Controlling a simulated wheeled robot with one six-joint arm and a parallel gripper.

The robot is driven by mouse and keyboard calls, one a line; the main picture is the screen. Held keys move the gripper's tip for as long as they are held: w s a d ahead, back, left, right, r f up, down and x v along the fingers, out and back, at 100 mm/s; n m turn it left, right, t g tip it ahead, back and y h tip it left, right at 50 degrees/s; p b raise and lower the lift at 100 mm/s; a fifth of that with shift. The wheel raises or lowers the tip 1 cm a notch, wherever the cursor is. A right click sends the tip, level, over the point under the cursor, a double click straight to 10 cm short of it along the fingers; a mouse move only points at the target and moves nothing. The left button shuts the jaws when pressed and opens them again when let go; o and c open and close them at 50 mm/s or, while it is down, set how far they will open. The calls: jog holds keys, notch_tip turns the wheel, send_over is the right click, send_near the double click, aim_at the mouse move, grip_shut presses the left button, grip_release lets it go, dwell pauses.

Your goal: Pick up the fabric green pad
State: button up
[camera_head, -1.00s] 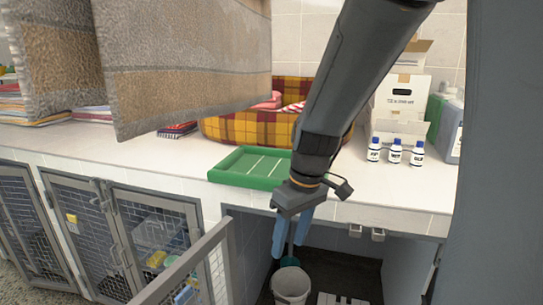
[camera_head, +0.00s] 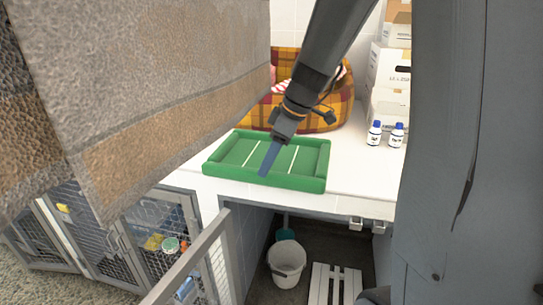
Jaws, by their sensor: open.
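The green fabric pad (camera_head: 310,184) lies on the white counter near its front edge. It looks like a shallow tray with a raised padded rim and pale stripes across its floor. My gripper (camera_head: 265,172) points down over the pad, and its blue fingers overlap the pad's front rim in the picture. The gripper is open, with nothing seen between the fingers. The exact height above the pad is hard to tell.
A brown towel (camera_head: 150,90) hangs large at the left. A plaid bed (camera_head: 343,112) and white boxes (camera_head: 390,75) stand behind. Small bottles (camera_head: 374,134) stand at the right. Below are wire kennel doors (camera_head: 160,225) and a white bucket (camera_head: 287,262).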

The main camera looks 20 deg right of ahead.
jog(key=shift+p+x, duration=0.85)
jog(key=shift+x, duration=1.4)
grip_shut()
